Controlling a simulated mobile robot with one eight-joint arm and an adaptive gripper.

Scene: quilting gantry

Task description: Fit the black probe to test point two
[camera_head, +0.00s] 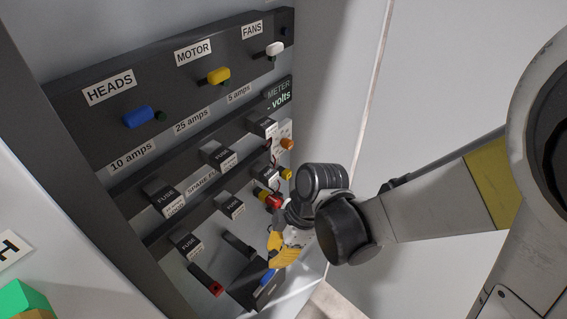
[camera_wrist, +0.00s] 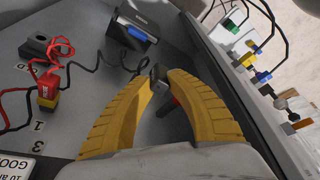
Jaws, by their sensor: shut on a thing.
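My gripper (camera_wrist: 160,78) has yellow fingers, shut on a small dark piece that looks like the black probe (camera_wrist: 158,71). In the head view my gripper (camera_head: 276,243) is low in the cabinet, below the red probe (camera_head: 274,201). In the wrist view the red probe (camera_wrist: 46,82) stands on a yellow-based post at the left, its red lead looping away. Black leads run across the panel towards my fingertips. I cannot tell which post is test point two; the small panel numbers are only partly readable.
A meter display (camera_head: 279,93) reads "- volts". Several black fuse blocks (camera_head: 163,194) stick out of the panel, with blue (camera_head: 138,117), yellow (camera_head: 219,76) and white (camera_head: 275,48) levers above. A dark box with a blue part (camera_wrist: 137,30) stands beyond my fingers. Coloured plugs (camera_wrist: 263,77) line the right side.

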